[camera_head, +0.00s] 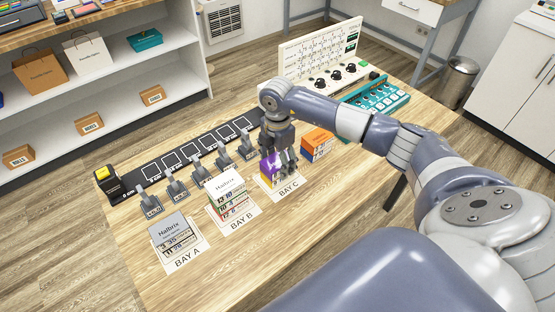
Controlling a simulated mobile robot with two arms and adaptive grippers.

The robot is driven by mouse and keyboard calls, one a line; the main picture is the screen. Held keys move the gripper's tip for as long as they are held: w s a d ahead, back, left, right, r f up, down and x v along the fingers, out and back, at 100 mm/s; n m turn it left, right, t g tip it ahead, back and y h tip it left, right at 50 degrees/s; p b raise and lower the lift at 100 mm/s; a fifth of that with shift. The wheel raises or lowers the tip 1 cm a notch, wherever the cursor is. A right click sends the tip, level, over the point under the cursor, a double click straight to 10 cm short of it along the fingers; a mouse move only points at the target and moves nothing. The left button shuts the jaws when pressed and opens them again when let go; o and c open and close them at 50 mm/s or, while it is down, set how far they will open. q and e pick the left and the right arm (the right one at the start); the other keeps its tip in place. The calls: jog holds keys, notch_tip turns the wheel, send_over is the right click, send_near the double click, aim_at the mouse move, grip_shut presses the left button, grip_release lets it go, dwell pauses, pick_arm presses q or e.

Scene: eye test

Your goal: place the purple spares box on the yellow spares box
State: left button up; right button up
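The purple spares box (267,169) is at BAY C, partly hidden by my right gripper (281,163). The gripper points down with its fingers at the box; whether they press on it or stand open around it is too small to tell. A narrow yellow edge, apparently the yellow spares box (271,183), shows directly under the purple one; most of it is hidden. I cannot tell whether the two touch. My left gripper is not in view.
An orange box (317,143) stands right of BAY C. Stacked boxes stand at BAY B (224,187) and BAY A (172,232). A black strip with several grey levers (175,186) runs behind. A control panel (322,55) and teal rack (378,98) are at the far right.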

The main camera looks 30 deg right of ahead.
aim_at(278, 161)
jog(key=shift+r, duration=0.65)
notch_tip(278, 161, up, 11)
jog(key=b, duration=0.2)
jog(key=shift+s, duration=0.1)
dwell(0.3)
